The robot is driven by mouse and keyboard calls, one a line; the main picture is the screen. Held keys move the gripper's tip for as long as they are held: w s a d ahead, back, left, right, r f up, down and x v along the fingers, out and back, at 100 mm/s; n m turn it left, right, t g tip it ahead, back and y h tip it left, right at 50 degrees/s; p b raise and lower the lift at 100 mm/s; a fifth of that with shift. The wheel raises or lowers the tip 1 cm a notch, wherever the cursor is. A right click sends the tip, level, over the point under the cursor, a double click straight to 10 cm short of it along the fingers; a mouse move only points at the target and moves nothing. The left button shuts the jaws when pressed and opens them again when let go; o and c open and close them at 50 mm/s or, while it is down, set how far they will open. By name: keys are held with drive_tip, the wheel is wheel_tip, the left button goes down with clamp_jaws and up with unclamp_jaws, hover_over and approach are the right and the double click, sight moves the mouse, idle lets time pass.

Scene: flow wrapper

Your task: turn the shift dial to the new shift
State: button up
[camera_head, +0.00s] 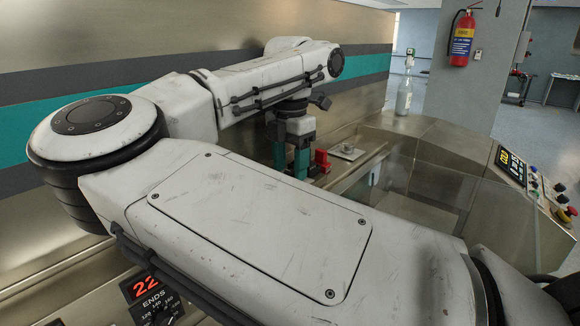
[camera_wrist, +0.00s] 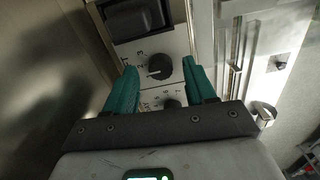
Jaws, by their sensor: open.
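In the wrist view, a round black dial (camera_wrist: 159,70) with a pale pointer line sits on a light panel with small numerals beside it. It looks like the shift dial, but its label is too small to read. My gripper (camera_wrist: 161,66) is open, its teal fingers on either side of this dial; I cannot tell whether they touch it. In the head view, my gripper (camera_head: 290,167) points down behind my arm, beside the metal wall, and the dial is hidden there.
A second black dial (camera_wrist: 172,103) lies close below, partly hidden by my gripper. A dark block (camera_wrist: 139,18) is above. In the head view, a red part (camera_head: 321,161) is right of the fingers, a bottle (camera_head: 404,92) stands behind, and an ENDS dial (camera_head: 162,316) is in front.

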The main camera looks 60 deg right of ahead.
sight(291, 172)
wheel_tip(291, 172, up, 10)
drive_tip(key=shift+b, duration=0.4)
drive_tip(key=shift+s+f, duration=0.1)
drive_tip(key=shift+s, duration=0.05)
idle(0.4)
